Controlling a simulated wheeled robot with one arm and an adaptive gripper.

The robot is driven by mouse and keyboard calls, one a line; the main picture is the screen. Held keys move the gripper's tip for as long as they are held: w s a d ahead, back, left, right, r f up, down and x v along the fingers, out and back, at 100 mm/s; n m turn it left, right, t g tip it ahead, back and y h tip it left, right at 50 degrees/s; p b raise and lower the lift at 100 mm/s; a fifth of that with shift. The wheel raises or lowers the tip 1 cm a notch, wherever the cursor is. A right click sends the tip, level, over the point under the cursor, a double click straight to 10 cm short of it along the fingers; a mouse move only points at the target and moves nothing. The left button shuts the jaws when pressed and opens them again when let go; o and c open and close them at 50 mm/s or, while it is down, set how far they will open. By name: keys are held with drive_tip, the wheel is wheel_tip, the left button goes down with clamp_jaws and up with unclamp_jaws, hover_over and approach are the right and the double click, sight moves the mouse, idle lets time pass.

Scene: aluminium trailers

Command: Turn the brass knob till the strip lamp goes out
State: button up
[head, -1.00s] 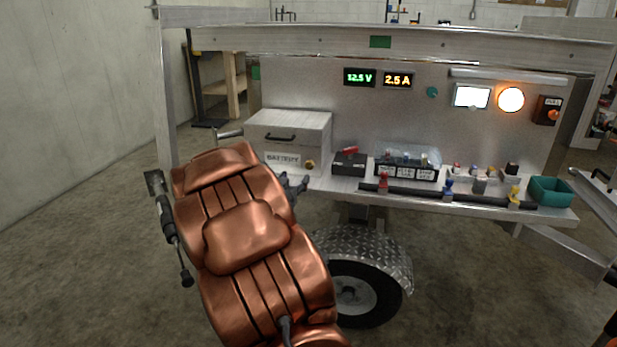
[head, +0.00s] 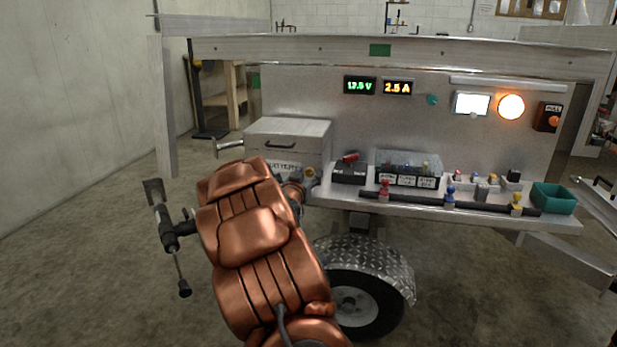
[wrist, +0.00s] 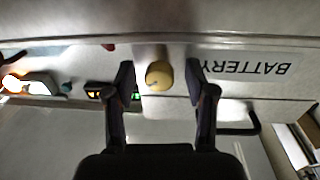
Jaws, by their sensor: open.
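The brass knob (head: 310,172) is on the front of the grey battery box (head: 290,129), at the right end of its label. In the wrist view the knob (wrist: 159,75) sits between the two dark fingers of my gripper (wrist: 160,82). The fingers are open, one on each side, with a visible gap to the knob. In the head view my copper arm hides most of the gripper. The strip lamp (head: 506,84) is a long pale bar along the top right of the panel; I cannot tell whether it glows.
A square lamp (head: 472,103) and a round lamp (head: 511,106) are lit on the panel. A black box with a red switch (head: 349,170) stands right of the battery box. Further right are a fuse block (head: 408,170) and a teal bin (head: 553,198). The wheel (head: 360,300) is below.

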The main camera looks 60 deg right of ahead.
clamp_jaws()
idle(0.5)
drive_tip(key=shift+m, duration=1.3)
unclamp_jaws()
